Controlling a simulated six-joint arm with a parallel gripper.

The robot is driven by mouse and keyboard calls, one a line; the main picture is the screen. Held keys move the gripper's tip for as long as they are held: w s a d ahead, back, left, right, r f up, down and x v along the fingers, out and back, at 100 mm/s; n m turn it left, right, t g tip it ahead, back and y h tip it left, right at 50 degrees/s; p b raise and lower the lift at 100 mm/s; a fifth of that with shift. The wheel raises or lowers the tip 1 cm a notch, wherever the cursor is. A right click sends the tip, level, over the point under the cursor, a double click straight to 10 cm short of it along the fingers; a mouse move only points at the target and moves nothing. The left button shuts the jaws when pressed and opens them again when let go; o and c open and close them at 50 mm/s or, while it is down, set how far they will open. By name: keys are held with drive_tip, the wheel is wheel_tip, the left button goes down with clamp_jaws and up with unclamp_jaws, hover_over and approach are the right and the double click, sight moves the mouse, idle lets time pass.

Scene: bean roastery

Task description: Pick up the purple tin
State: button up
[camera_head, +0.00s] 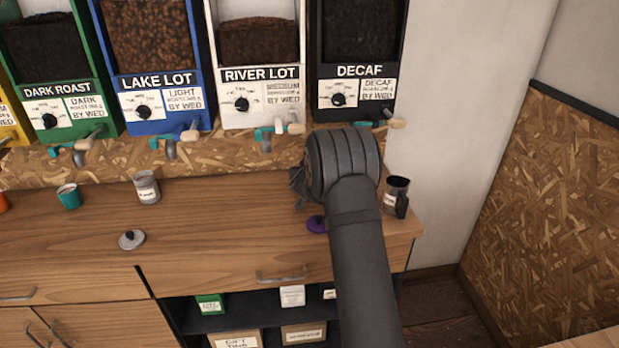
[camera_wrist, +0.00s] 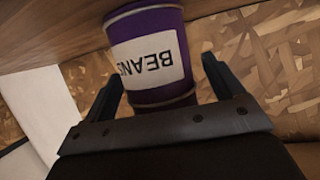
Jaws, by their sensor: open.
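The purple tin (camera_wrist: 150,32) has a white label reading "BEANS", which appears upside down in the wrist view. It stands between the two fingers of my open gripper (camera_wrist: 162,74), with the fingers apart on either side; I cannot tell whether either touches it. In the head view my arm hides the tin, and only a bit of my gripper (camera_head: 298,186) shows at the left of the wrist.
The wooden counter (camera_head: 220,225) holds a dark mug-like tin (camera_head: 396,196) right of my arm, a grey labelled tin (camera_head: 146,188), a teal cup (camera_head: 69,196) and a grey lid (camera_head: 131,240). Bean dispensers with protruding spouts, including Decaf (camera_head: 358,88), stand behind. A wall rises right.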

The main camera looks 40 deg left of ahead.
drive_tip(key=c, duration=1.1)
drive_tip(key=shift+r, duration=0.1)
